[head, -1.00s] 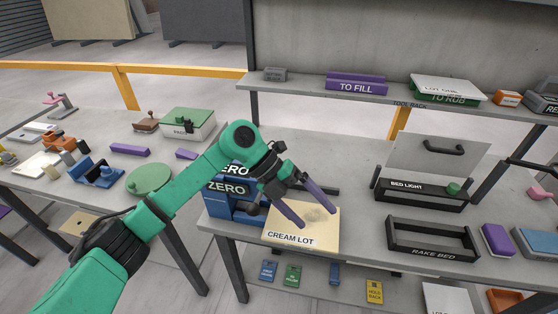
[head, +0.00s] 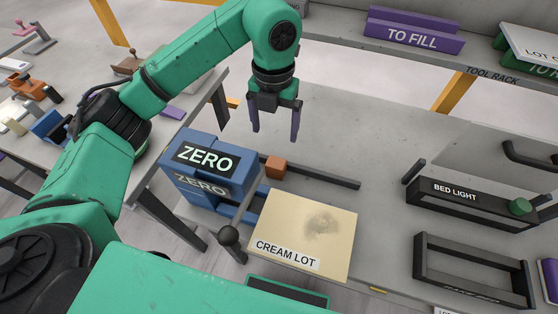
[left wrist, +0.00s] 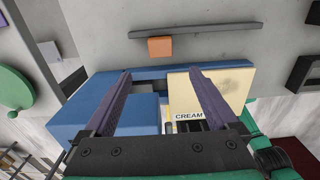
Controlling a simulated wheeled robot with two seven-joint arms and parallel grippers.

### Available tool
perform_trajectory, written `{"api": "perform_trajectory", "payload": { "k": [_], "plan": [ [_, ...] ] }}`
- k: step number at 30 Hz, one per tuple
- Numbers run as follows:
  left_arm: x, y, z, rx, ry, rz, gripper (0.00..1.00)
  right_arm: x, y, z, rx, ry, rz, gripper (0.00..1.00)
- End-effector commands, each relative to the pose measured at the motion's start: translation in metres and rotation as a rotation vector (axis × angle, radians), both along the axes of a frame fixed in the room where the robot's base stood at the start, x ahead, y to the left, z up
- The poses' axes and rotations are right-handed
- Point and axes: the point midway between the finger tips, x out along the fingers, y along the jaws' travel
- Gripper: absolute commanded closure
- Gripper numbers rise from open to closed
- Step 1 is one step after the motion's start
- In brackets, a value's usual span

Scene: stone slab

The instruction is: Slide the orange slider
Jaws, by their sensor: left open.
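The orange slider (head: 275,167) is a small orange block at the left end of a dark rail (head: 325,176) on the grey slab. In the left wrist view the slider (left wrist: 160,46) sits against the rail (left wrist: 205,30), ahead of the fingertips. My left gripper (head: 274,137) has two purple fingers, pointing down and apart with nothing between them. In the head view it appears just above the slider, with a gap. In the left wrist view its fingers (left wrist: 160,74) spread to either side of the slider's line. My right gripper is not in view.
A blue box marked ZERO (head: 215,188) stands left of the slider. A cream block marked CREAM LOT (head: 300,228) lies in front, beside a dark-knobbed lever (head: 229,237). The BED LIGHT holder (head: 455,205) is at right. The slab behind the rail is clear.

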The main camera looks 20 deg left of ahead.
Motion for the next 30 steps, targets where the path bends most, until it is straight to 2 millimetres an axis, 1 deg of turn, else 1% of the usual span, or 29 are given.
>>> {"api": "perform_trajectory", "payload": {
  "k": [1,5,8,15,18,21,24,30],
  "plan": [
    [0.000,0.000,-0.007,-0.001,0.000,0.000,0.07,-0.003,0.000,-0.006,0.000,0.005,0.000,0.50],
    [0.000,0.000,-0.015,-0.001,0.003,0.001,0.07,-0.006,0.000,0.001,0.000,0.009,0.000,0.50],
    [-0.001,0.000,-0.036,-0.001,0.007,0.001,0.07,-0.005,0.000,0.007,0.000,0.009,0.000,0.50],
    [-0.001,0.000,-0.100,-0.002,0.007,0.001,0.07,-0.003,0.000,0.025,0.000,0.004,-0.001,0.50],
    [-0.001,0.000,-0.123,-0.002,0.005,0.000,0.07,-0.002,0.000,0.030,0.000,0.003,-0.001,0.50],
    [0.000,0.000,-0.139,-0.003,0.003,0.001,0.07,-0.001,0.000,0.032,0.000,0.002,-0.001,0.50],
    [0.000,0.000,-0.147,-0.003,0.002,-0.001,0.07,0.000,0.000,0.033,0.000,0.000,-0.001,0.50],
    [0.000,-0.001,-0.149,-0.003,0.000,-0.001,0.07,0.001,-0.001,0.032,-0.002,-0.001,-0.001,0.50]
  ]
}}
